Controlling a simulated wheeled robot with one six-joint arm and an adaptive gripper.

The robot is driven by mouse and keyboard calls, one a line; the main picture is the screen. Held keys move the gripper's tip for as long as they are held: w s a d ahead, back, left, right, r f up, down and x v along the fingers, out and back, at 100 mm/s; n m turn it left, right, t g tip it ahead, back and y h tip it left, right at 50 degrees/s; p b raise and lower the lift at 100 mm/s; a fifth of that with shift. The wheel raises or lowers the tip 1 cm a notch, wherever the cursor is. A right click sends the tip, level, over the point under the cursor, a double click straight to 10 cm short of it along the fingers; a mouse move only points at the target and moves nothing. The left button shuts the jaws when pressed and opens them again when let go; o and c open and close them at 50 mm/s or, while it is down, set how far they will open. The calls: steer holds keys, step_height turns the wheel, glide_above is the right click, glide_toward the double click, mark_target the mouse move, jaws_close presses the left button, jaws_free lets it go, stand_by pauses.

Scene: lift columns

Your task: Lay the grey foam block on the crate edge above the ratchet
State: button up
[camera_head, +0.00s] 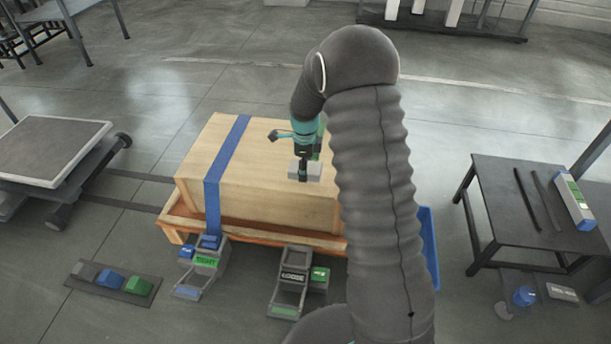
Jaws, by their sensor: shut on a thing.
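The wooden crate (271,160) sits on an orange-brown pallet, with a blue strap (229,160) running over its left part. My gripper (303,170) is over the right part of the crate top, shut on the light grey foam block (314,171). I cannot tell whether the block touches the wood. A small blue piece (210,241) at the strap's lower end, by the crate's front, may be the ratchet; it is too small to be sure. My arm hides the crate's right end.
Stands marked "TIGHT" (206,261) and "LOOSE" (293,276) are on the floor in front. A dark tray (85,287) with coloured blocks lies front left. A cart (45,150) is at left, a dark table (500,200) at right. A blue bin (430,250) is partly behind my arm.

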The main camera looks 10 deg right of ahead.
steer(key=shift+f, duration=1.85)
steer(key=shift+f, duration=0.1)
steer(key=shift+f, duration=0.1)
steer(key=o, duration=0.7)
steer(key=shift+o, duration=0.2)
